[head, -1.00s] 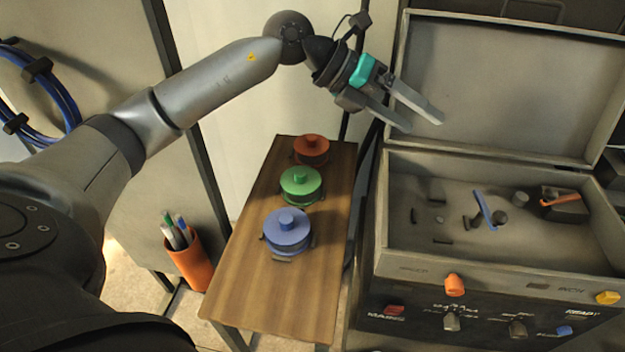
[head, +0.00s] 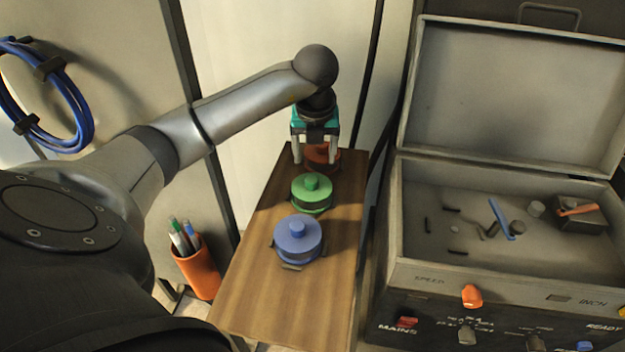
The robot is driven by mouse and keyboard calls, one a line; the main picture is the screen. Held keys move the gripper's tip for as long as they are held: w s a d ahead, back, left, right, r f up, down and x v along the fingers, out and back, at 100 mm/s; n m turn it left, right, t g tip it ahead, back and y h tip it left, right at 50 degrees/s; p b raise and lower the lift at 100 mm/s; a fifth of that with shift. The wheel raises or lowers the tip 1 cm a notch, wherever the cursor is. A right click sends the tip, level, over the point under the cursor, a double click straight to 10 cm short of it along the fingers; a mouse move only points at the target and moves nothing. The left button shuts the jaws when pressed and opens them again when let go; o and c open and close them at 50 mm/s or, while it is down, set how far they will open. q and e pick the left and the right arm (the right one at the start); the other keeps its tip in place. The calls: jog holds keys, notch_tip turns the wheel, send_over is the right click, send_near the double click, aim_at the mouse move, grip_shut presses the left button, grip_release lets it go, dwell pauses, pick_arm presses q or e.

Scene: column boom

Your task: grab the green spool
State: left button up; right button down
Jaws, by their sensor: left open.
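The green spool (head: 312,193) stands on the narrow wooden table (head: 250,290), in the middle of a row of three spools. It is round with a knob on top. The blue spool (head: 298,240) is in front of it, and the red spool (head: 322,158) is behind it. My left gripper (head: 315,160) points down over the far end of the table, at the red spool and behind the green one. Its fingers are apart, and they partly hide the red spool. I cannot tell whether they touch it. My right gripper is not in view.
An open grey case (head: 500,220) with an upright lid stands right of the table and holds small parts. Its front panel carries knobs. An orange cup (head: 197,270) with pens is left of the table. Blue cable (head: 40,95) hangs at the left. The table's front is bare.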

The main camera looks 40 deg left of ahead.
aim_at(312, 177)
pick_arm(q)
jog(key=x, duration=0.9)
jog(key=shift+s+a, duration=0.2)
jog(key=shift+a, duration=0.05)
jog(key=shift+c, duration=0.2)
grip_shut()
dwell(0.8)
jog(key=shift+w+a+r, duration=0.1)
jog(key=shift+w+r, duration=0.05)
jog(key=shift+r, duration=0.05)
